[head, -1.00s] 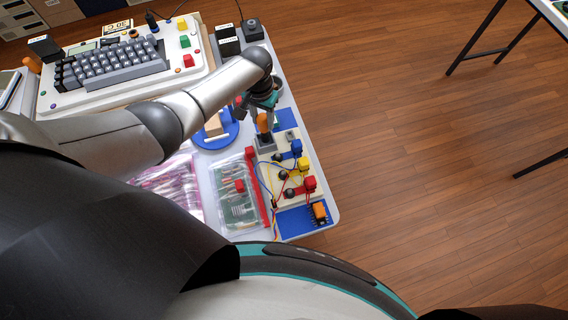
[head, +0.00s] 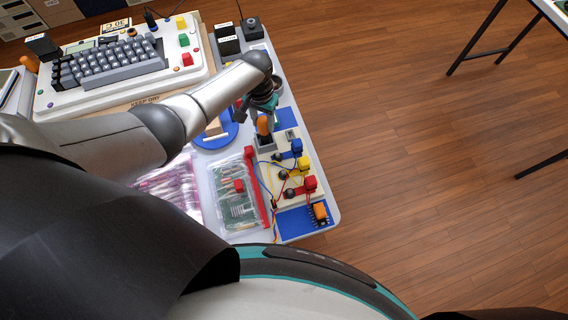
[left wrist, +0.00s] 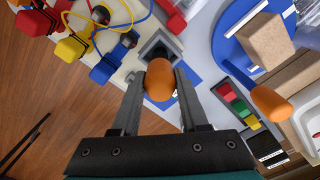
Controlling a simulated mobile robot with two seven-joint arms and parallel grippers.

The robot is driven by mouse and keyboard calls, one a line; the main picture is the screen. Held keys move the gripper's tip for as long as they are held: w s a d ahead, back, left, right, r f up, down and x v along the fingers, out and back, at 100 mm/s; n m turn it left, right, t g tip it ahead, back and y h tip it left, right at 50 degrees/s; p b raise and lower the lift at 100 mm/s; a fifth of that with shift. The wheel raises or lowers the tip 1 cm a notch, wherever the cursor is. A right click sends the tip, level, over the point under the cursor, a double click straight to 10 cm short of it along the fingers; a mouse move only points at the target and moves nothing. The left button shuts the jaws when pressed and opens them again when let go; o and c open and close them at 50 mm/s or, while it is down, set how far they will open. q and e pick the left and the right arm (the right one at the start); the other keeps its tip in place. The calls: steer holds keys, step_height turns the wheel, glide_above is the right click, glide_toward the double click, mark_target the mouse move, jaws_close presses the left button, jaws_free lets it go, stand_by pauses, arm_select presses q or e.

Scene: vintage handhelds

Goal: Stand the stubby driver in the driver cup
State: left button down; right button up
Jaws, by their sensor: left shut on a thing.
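The stubby driver has an orange handle (head: 263,125); its handle also shows in the left wrist view (left wrist: 160,80). My left gripper (head: 262,117) is shut on this handle, with one finger on each side of it in the left wrist view (left wrist: 159,88). The driver cup is a small grey square cup (head: 265,142) directly below the handle. Its dark opening shows just beyond the handle in the left wrist view (left wrist: 157,45). The driver looks near upright. Its shaft is hidden, so I cannot tell how deep it sits in the cup. My right gripper is out of view.
A breadboard with blue, yellow and red knobs and loose wires (head: 290,175) lies close to the cup. A bagged circuit board (head: 236,200) and a blue round stand (head: 215,138) are to the left. A keyboard computer (head: 115,65) fills the back left. The table edge is close on the right.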

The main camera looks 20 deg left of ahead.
arm_select(q)
steer(key=shift+f, duration=0.3)
steer(key=shift+c, duration=1.7)
jaws_free()
step_height(320, 180, up, 15)
steer(key=p, duration=0.3)
steer(key=shift+r, duration=0.2)
